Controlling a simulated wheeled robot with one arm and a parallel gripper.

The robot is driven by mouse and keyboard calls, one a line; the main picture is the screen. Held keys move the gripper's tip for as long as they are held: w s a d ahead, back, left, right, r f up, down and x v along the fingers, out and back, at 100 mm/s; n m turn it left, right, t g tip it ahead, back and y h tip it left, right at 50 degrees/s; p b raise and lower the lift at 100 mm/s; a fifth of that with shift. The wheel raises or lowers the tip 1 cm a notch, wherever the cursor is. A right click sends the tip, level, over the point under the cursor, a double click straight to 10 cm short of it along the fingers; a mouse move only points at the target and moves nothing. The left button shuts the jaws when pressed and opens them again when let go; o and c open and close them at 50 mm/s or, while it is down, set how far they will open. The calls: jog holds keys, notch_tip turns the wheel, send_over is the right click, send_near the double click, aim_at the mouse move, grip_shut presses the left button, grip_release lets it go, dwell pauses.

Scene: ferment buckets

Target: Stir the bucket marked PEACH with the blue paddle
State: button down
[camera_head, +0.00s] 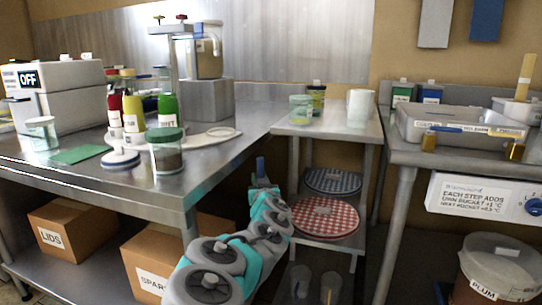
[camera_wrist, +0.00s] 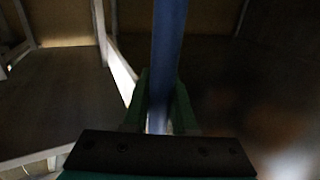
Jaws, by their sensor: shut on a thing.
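My gripper (camera_head: 264,188) is at the end of my arm, low in front of the gap between the steel counter and the small middle table. It is shut on the blue paddle (camera_head: 260,166), whose short upper end shows above the fingers. In the wrist view the paddle's blue shaft (camera_wrist: 168,55) runs upright between the green fingers (camera_wrist: 160,112); its lower part is hidden. No bucket with a readable PEACH label is in view. A lidded bucket marked PLUM (camera_head: 492,284) stands at the lower right, partly cut off by the frame.
A red-checked round thing (camera_head: 323,218) and a blue-checked one (camera_head: 333,181) sit below the middle table (camera_head: 335,131). Boxes (camera_head: 68,229) stand under the left counter (camera_head: 200,171). Two cups (camera_head: 331,286) are low at bottom centre. The right counter holds a tray (camera_head: 440,134).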

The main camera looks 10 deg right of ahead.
jog(key=shift+n+y, duration=0.4)
jog(key=shift+y, duration=0.4)
jog(key=w+f, duration=0.1)
jog(key=a+f, duration=0.1)
jog(key=f, duration=0.1)
jog(key=w+f, duration=0.1)
jog(key=shift+w+a+f, duration=0.15)
jog(key=shift+w, duration=0.15)
jog(key=shift+f, duration=0.15)
